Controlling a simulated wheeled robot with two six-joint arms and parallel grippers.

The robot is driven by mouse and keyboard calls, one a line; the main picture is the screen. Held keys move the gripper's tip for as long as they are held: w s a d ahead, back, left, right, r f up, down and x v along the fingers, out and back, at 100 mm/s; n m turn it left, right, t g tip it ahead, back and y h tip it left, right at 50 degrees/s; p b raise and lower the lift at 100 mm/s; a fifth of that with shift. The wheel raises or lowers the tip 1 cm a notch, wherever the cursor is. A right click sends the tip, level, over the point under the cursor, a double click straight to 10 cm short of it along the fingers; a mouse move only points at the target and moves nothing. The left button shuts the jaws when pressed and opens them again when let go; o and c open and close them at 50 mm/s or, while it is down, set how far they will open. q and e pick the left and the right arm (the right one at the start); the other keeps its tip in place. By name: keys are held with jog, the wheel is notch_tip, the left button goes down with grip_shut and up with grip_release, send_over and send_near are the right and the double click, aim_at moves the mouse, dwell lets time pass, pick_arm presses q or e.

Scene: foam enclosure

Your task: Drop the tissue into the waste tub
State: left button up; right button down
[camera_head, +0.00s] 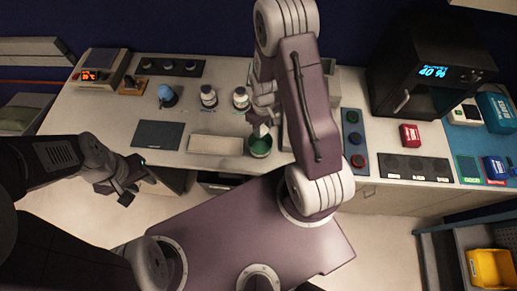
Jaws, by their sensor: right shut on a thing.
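My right gripper (262,122) is over the front middle of the bench, shut on a small white thing (262,130) that looks like the tissue. The fingers hide much of it. A pale grey open box (333,84) stands behind my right arm, partly hidden; I cannot tell which of the two is the waste tub. My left gripper (133,184) is open and empty, in front of the bench at the left.
Two white jars (208,96) and a blue round object (167,95) stand behind a dark mat (158,134) and a pale pad (215,144). A black machine (420,70) stands at the back right. Coloured knobs (355,140) are right of my arm.

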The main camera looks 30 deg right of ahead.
jog(key=shift+s+d, duration=0.15)
jog(key=shift+d, duration=0.2)
jog(key=c, duration=1)
grip_release()
jog(key=shift+o, duration=1)
pick_arm(q)
jog(key=shift+d, duration=0.1)
pick_arm(e)
jog(key=shift+a, duration=0.25)
jog(key=shift+r, duration=0.25)
notch_tip(320, 180, up, 9)
jog(key=shift+f+b, duration=0.15)
jog(key=shift+b, duration=0.8)
pick_arm(q)
jog(key=shift+s+d+f, duration=0.1)
jog(key=shift+f, duration=0.8)
